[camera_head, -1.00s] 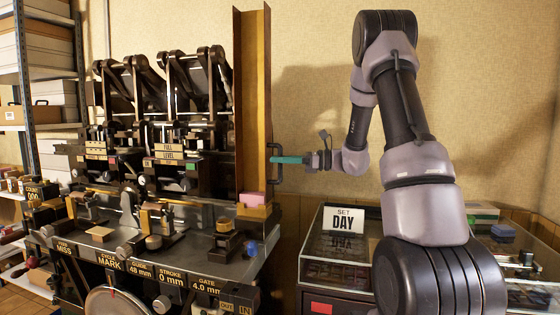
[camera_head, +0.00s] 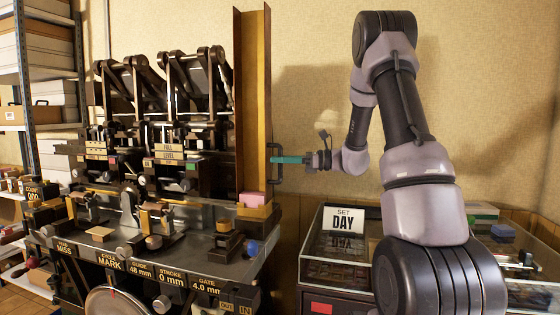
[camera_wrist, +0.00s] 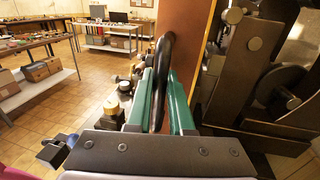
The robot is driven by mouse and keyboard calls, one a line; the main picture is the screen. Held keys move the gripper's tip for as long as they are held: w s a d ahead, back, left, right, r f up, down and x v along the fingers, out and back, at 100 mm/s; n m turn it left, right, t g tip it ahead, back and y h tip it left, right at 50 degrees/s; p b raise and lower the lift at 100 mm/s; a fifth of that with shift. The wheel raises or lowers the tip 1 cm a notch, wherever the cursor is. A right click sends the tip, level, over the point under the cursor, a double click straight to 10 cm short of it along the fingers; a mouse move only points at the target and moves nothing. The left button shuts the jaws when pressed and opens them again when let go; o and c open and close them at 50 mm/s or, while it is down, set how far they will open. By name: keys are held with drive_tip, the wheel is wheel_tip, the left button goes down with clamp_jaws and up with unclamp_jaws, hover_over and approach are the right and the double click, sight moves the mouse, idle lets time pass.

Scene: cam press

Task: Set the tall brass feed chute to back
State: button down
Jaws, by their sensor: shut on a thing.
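The tall brass feed chute (camera_head: 253,110) stands upright at the right end of the press, with a pink block (camera_head: 252,199) at its foot. A black handle (camera_head: 274,172) is fixed to its right side. My gripper (camera_head: 275,160), with green fingers, reaches in from the right and is shut on this handle. In the wrist view the dark handle bar (camera_wrist: 163,75) stands between the two green fingers (camera_wrist: 162,100), and the chute's brown side (camera_wrist: 190,45) is just beyond it. The fingertips are partly hidden by the handle.
The press bench (camera_head: 200,245) with labelled plates lies left of the chute. A glass-topped case (camera_head: 335,262) with a "SET DAY" sign (camera_head: 343,218) stands below my arm. A shelf rack (camera_head: 25,90) is at far left. The wall behind the arm is bare.

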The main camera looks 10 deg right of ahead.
drive_tip(key=w+d, duration=0.4)
drive_tip(key=w, duration=0.4)
drive_tip(key=shift+d, duration=0.4)
drive_tip(key=shift+r, duration=0.15)
drive_tip(key=c, duration=0.8)
unclamp_jaws()
drive_tip(key=shift+w+d, duration=0.1)
drive_tip(key=shift+w, duration=0.05)
drive_tip(key=v, duration=1)
drive_tip(key=shift+d, duration=0.3)
